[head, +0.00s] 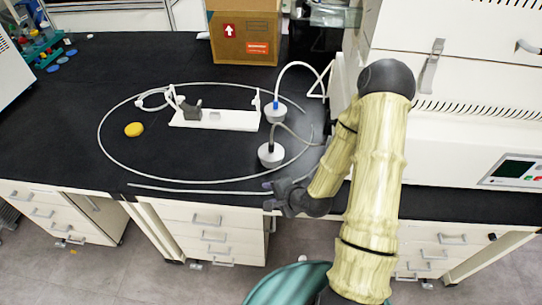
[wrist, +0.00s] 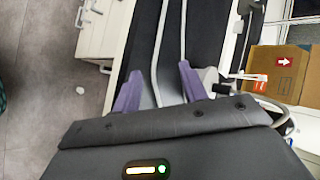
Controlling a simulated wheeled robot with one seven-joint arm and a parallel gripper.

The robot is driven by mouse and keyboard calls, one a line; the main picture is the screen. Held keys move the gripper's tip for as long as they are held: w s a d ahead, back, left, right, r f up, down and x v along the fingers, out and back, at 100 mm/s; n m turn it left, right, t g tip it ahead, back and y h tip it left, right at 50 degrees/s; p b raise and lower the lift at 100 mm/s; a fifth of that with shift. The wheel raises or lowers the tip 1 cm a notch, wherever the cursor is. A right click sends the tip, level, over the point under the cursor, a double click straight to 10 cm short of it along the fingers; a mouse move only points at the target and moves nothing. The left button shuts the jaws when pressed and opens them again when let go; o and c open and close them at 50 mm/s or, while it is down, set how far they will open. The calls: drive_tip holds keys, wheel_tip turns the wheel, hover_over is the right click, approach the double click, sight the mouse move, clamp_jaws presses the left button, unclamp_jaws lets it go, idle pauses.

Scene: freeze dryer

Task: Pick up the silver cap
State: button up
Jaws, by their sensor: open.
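Two silver caps with hoses stand on the black bench in the head view. The nearer silver cap (head: 270,156) has a dark top fitting and a grey hose; the farther silver cap (head: 276,115) has a blue fitting and a white hose. My gripper (head: 268,195) is open and empty at the bench's front edge, just in front of the nearer cap and apart from it. In the wrist view my gripper's purple fingers (wrist: 160,82) are spread, with grey tubing seen between them. A pale cap with a dark fitting, partly hidden, shows just right of the right finger.
A long grey hose (head: 150,180) loops across the bench around a white stand (head: 232,120). A yellow disc (head: 134,130) lies at left. A cardboard box (head: 245,32) stands at the back. A white machine (head: 470,150) bounds the right. The left part of the bench is mostly clear.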

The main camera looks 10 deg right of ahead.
drive_tip(key=m, duration=0.1)
drive_tip(key=f+m+t, duration=0.1)
drive_tip(key=m, duration=0.1)
drive_tip(key=shift+w+a+f+m+t+y, duration=0.15)
drive_tip(key=shift+w+a+m+t+y, duration=0.15)
drive_tip(key=shift+a+m+t+y, duration=0.1)
drive_tip(key=shift+w+a+m+t+b, duration=0.15)
drive_tip(key=shift+m+t+b, duration=0.35)
drive_tip(key=shift+m, duration=0.5)
drive_tip(key=m+t, duration=0.1)
drive_tip(key=m, duration=0.2)
drive_tip(key=m+t, duration=0.1)
drive_tip(key=shift+w+d+m+t, duration=0.3)
drive_tip(key=shift+d, duration=0.05)
drive_tip(key=d+m+t+h, duration=0.1)
drive_tip(key=m, duration=0.2)
drive_tip(key=d+m+t+h+b, duration=0.1)
drive_tip(key=d+m+h, duration=0.1)
drive_tip(key=m, duration=0.2)
drive_tip(key=d+r+m+t+h, duration=0.1)
drive_tip(key=m+t, duration=0.1)
drive_tip(key=m, duration=0.2)
drive_tip(key=shift+s+d+h, duration=0.1)
drive_tip(key=shift+d+h, duration=0.15)
drive_tip(key=shift+h, duration=0.15)
drive_tip(key=shift+d+r+m+h, duration=0.2)
drive_tip(key=shift+d+m+h, duration=0.15)
drive_tip(key=shift+m+h, duration=0.2)
drive_tip(key=shift+f+b, duration=0.1)
drive_tip(key=shift+b, duration=0.4)
